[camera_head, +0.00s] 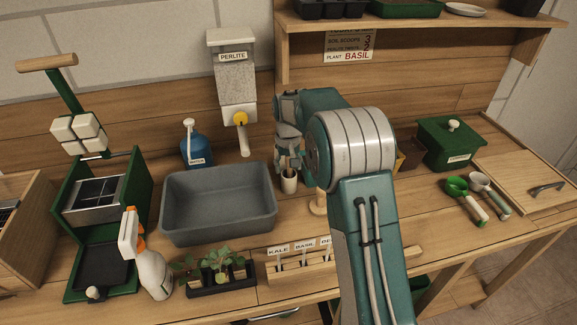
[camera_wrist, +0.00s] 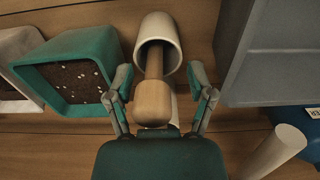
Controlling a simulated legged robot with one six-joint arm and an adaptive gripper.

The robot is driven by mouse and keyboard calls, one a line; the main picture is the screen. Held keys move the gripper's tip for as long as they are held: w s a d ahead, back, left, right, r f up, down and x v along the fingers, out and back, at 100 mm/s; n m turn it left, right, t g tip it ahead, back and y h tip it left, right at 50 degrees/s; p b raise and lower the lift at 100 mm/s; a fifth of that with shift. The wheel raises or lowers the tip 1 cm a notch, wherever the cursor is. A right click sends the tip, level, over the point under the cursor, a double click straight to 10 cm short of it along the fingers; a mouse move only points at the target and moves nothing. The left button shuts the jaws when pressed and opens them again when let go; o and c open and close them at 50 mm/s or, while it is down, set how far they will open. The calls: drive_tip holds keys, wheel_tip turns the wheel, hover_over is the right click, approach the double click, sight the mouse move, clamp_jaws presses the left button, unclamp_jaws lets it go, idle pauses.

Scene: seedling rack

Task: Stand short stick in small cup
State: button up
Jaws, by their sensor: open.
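The small white cup (camera_head: 289,182) stands on the bench just right of the grey tub in the head view. It also shows in the wrist view (camera_wrist: 171,36), with its mouth toward my camera. A short wooden stick (camera_wrist: 153,103) with a thick rounded end has its thin shaft inside the cup's mouth. In the head view only a small brown bit of it shows above the cup. My gripper (camera_wrist: 160,80) is open, its fingers on either side of the stick with gaps. In the head view my gripper (camera_head: 288,150) is just above the cup, partly hidden by my arm.
A grey tub (camera_head: 218,205) stands left of the cup, with a blue bottle (camera_head: 196,149) and perlite dispenser (camera_head: 232,80) behind. A teal pot of soil (camera_wrist: 75,80) is near the cup. A label rack (camera_head: 300,272) and seedling tray (camera_head: 222,279) are in front.

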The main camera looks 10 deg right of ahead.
wheel_tip(320, 180, up, 12)
drive_tip(key=shift+d+r, duration=0.1)
drive_tip(key=shift+r, duration=0.05)
drive_tip(key=s+r+t, duration=0.1)
drive_tip(key=s+r, duration=0.4)
drive_tip(key=s, duration=0.3)
drive_tip(key=s+r+t, duration=0.2)
drive_tip(key=s+r, duration=0.2)
drive_tip(key=s, duration=0.5)
drive_tip(key=s+f+t, duration=0.1)
drive_tip(key=s+f, duration=0.1)
drive_tip(key=s, duration=0.7)
drive_tip(key=s+f+t, duration=0.1)
drive_tip(key=s+f, duration=0.2)
drive_tip(key=s, duration=0.7)
drive_tip(key=shift+f+t, duration=0.15)
drive_tip(key=shift+t, duration=0.15)
